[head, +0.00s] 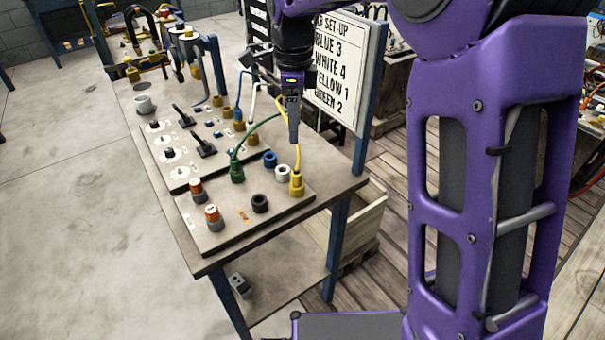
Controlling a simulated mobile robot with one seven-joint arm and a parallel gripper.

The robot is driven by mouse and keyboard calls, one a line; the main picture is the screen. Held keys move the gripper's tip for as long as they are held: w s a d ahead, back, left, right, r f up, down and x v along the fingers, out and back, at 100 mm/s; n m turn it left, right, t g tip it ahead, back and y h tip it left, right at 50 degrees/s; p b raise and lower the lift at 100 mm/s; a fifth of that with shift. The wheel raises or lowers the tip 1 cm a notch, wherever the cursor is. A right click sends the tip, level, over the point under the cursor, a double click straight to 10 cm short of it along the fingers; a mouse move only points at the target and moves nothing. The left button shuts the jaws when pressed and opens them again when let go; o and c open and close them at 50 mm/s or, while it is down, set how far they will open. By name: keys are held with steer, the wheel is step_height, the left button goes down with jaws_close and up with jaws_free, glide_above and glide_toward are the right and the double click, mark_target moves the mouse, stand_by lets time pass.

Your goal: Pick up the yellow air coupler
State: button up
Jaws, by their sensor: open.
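The yellow air coupler (297,185) stands upright at the right side of the near panel on the bench, with a yellow hose rising from its top. My gripper (293,136) points down above the coupler, with a visible gap between them. It holds nothing that I can see, and its fingers overlap in this view. The yellow hose curves up behind and beside the fingers. A green coupler (237,172) with a green hose stands to the left on the same panel.
Blue (270,159), white (282,173) and black (260,204) rings sit near the yellow coupler. Two orange-topped knobs (213,218) stand at the near left. A set-up sign (333,68) rises close behind my gripper. Black levers (202,145) stand farther back.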

glide_toward(296, 171)
steer(key=f, duration=0.5)
steer(key=shift+s+f+b, duration=0.2)
steer(key=shift+s+b, duration=0.05)
steer(key=shift+b, duration=0.05)
steer(key=shift+w+f, duration=0.15)
steer(key=shift+f, duration=1.25)
steer(key=shift+w+f, duration=0.15)
steer(key=shift+f, duration=1.2)
jaws_close()
